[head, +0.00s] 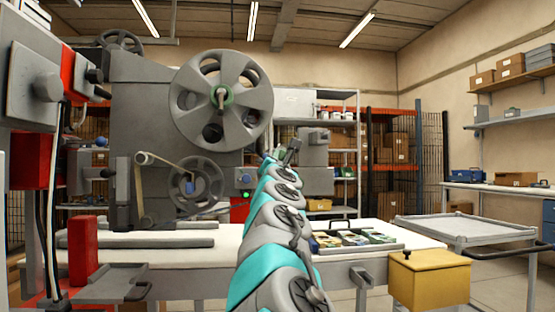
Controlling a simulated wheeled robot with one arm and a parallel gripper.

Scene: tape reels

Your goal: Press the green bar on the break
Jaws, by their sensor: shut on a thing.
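My arm reaches from the bottom centre toward the tape machine, and my gripper (291,149) is at its far end. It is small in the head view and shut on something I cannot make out. A large grey reel (222,97) with a green hub stands upright on the machine, up and left of my gripper. A small green spot (246,195) shows on the box with a blue part (245,179), left of my arm. I cannot tell whether this spot is the green bar. No bar shape shows clearly, and my arm hides part of that area.
A smaller reel (195,187) sits low on the machine. A white bench (180,258) runs in front. A tray with small items (355,238) lies right of my arm, near a yellow box (428,279) and a grey cart (460,228). Some floor at the right is clear.

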